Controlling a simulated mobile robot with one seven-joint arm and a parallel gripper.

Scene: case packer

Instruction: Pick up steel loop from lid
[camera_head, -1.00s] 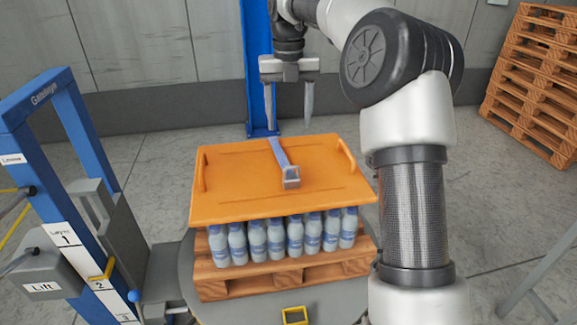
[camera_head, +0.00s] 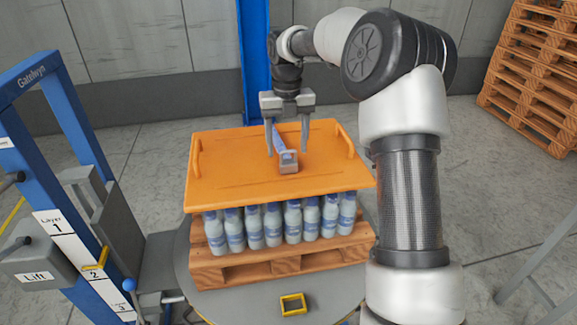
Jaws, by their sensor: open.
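The orange lid (camera_head: 235,170) lies on top of several blue-capped bottles (camera_head: 273,226), which stand on a wooden pallet. The steel loop (camera_head: 288,162) is a grey metal piece on the lid, at the near end of a blue-grey strap (camera_head: 279,139). My gripper (camera_head: 287,153) points down over the lid with its two fingers spread. The fingertips appear on either side of the strap, close to the loop. Nothing is held between them. I cannot tell whether the fingertips touch the lid.
A blue frame (camera_head: 75,130) with layer labels and a lift box (camera_head: 42,262) stands at the left. Stacked wooden pallets (camera_head: 535,75) stand at the back right.

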